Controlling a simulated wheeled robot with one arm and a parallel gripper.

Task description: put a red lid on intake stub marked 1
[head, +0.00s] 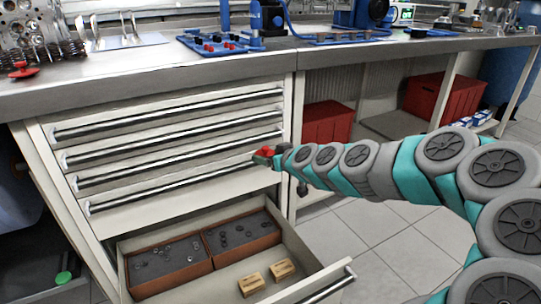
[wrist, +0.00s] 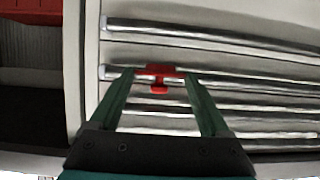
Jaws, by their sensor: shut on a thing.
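My gripper (head: 264,156) is in front of the bench's drawer fronts, below the worktop, at the end of my teal and grey arm. In the wrist view its two green fingers (wrist: 160,76) are shut on a red lid (wrist: 159,84), held at the fingertips. The held lid shows as a small red spot in the head view (head: 266,151). Another red lid (head: 23,70) lies on the worktop at the far left, in front of a metal engine part (head: 38,28) cut off by the picture edge. I cannot make out a stub marked 1.
The lower drawer (head: 330,268) is open, with brown boxes (head: 160,284) of small parts and two wooden blocks (head: 252,284). A blue tray (head: 222,46) with red pieces stands on the worktop (head: 150,72). Red crates (head: 328,122) sit under the bench to the right.

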